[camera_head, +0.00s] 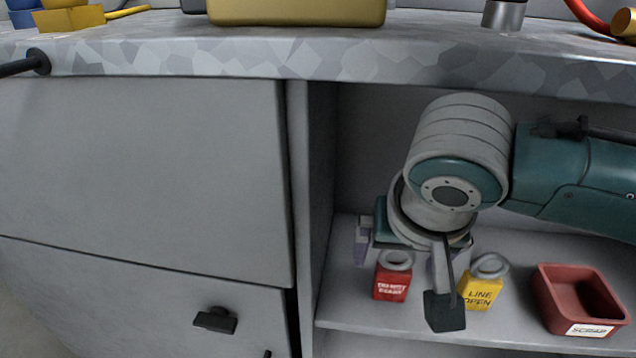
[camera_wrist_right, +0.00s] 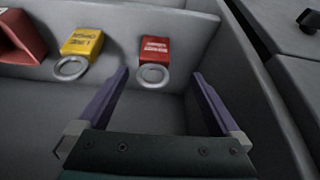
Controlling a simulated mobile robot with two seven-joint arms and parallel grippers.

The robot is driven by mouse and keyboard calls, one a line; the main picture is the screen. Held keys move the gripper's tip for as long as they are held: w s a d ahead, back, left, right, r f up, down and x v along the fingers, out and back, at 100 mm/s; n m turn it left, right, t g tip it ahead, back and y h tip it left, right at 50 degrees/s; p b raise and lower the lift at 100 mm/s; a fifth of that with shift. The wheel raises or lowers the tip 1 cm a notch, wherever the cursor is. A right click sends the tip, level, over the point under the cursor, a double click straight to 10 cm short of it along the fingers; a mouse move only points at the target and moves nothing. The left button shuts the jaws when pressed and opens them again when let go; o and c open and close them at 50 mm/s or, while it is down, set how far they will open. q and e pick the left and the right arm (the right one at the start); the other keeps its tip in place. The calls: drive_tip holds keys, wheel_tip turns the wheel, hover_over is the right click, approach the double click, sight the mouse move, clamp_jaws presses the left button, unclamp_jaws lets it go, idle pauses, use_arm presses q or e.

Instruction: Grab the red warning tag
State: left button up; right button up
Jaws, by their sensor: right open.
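The red warning tag (camera_head: 391,284) stands on the open shelf under the counter, with a grey ring at its top. In the right wrist view the red tag (camera_wrist_right: 154,49) is just beyond the fingertips, its ring (camera_wrist_right: 152,75) showing between them. My right gripper (camera_head: 398,258) is above and behind the tag in the head view, partly hidden by its own wrist. In the right wrist view my right gripper (camera_wrist_right: 160,77) is open, with its purple fingers apart and nothing held. My left gripper is not in view.
A yellow "line open" tag (camera_head: 481,293) stands right of the red tag. A red scrap bin (camera_head: 578,297) is farther right. The cabinet's vertical divider (camera_head: 316,180) is close on the left, and the counter edge (camera_head: 330,62) is overhead.

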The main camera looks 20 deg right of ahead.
sight(395, 272)
drive_tip(key=shift+m, duration=0.3)
drive_tip(key=b+x, duration=0.2)
drive_tip(key=x, duration=0.1)
drive_tip(key=b+x, duration=0.1)
drive_tip(key=x, duration=0.1)
drive_tip(key=shift+w+d, duration=0.1)
drive_tip(key=shift+d, duration=0.25)
drive_tip(key=b+x, duration=0.4)
drive_tip(key=x, duration=0.1)
drive_tip(key=shift+s+d+f, duration=0.1)
drive_tip(key=shift+s, duration=0.25)
drive_tip(key=shift+c, duration=0.2)
drive_tip(key=c, duration=1.5)
drive_tip(key=shift+o, duration=0.2)
